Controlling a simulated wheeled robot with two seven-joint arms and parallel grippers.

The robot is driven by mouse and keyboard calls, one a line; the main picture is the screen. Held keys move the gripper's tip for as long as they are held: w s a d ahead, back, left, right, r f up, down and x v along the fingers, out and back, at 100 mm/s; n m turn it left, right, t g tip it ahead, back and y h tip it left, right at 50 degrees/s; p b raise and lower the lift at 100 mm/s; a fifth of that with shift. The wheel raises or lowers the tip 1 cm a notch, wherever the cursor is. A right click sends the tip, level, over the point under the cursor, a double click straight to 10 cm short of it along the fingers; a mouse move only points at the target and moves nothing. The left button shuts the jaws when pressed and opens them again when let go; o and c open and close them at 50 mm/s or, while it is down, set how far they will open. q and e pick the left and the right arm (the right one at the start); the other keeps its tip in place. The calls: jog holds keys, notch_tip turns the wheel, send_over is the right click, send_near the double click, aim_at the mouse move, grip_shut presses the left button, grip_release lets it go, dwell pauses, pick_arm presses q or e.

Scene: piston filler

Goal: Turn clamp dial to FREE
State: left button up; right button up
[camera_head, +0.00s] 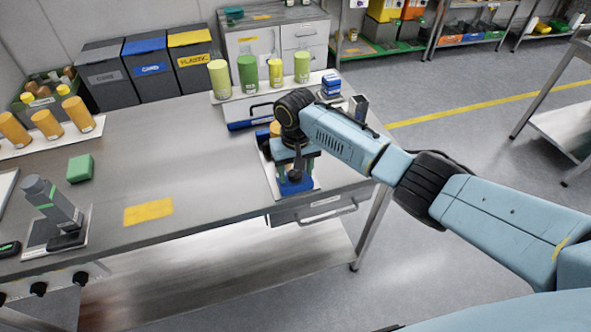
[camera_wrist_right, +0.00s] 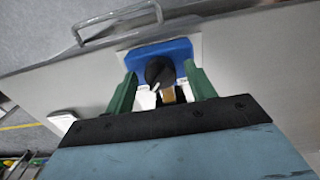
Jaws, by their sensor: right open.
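The clamp dial is a round black knob (camera_wrist_right: 158,70) on a blue block (camera_wrist_right: 172,48) in the right wrist view. A small white mark shows on the knob's near side. In the head view the blue block (camera_head: 296,187) sits at the table's front right edge, partly under my arm. My right gripper (camera_wrist_right: 161,75) is open, with one green finger on each side of the knob; I cannot tell whether they touch it. In the head view the right gripper (camera_head: 296,170) points down over the block. Any FREE lettering is not readable. My left gripper is not in view.
A drawer handle (camera_head: 325,202) is below the table edge near the block. Green and yellow cylinders (camera_head: 247,74) stand behind my arm. A grey device (camera_head: 52,208), a green block (camera_head: 80,168) and a yellow patch (camera_head: 148,211) are to the left. The table's middle is mostly clear.

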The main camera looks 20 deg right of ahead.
jog(key=c, duration=1)
jog(key=shift+o, duration=0.2)
jog(key=shift+r+n+p, duration=0.2)
jog(key=shift+n+p, duration=1.05)
jog(key=shift+n, duration=0.15)
jog(key=n+p, duration=0.1)
jog(key=n, duration=0.2)
jog(key=shift+n+p, duration=0.35)
jog(key=shift+n, duration=0.05)
jog(key=n+p, duration=0.1)
jog(key=n, duration=0.4)
jog(key=shift+a+f, duration=0.1)
jog(key=n, duration=0.6)
jog(key=shift+n, duration=0.3)
